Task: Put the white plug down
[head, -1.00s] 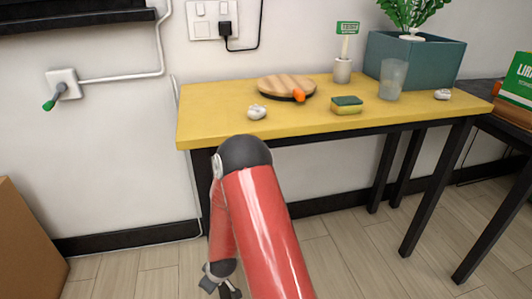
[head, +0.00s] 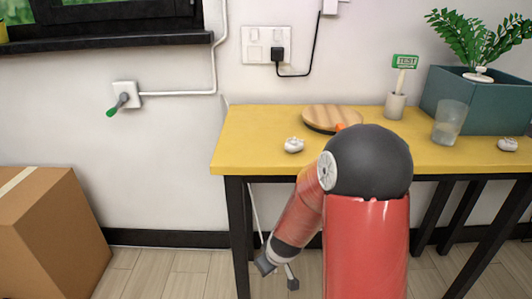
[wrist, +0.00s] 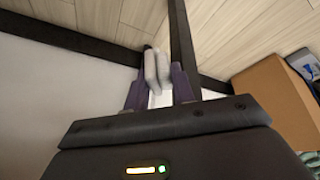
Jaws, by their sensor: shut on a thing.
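In the wrist view my gripper (wrist: 158,88) is shut on the white plug (wrist: 156,66), a pale piece between the two dark fingers. In the head view my gripper (head: 278,275) hangs low, below the tabletop and in front of the yellow table's left leg. I cannot make out the plug in the head view. The yellow table (head: 262,135) stands against the wall, above my gripper and to its right.
On the table are a small white lump (head: 294,145), a round wooden board (head: 331,116), a clear cup (head: 449,122) and a teal planter (head: 470,95). The table's front left is bare. A cardboard box (head: 45,225) stands on the floor at left.

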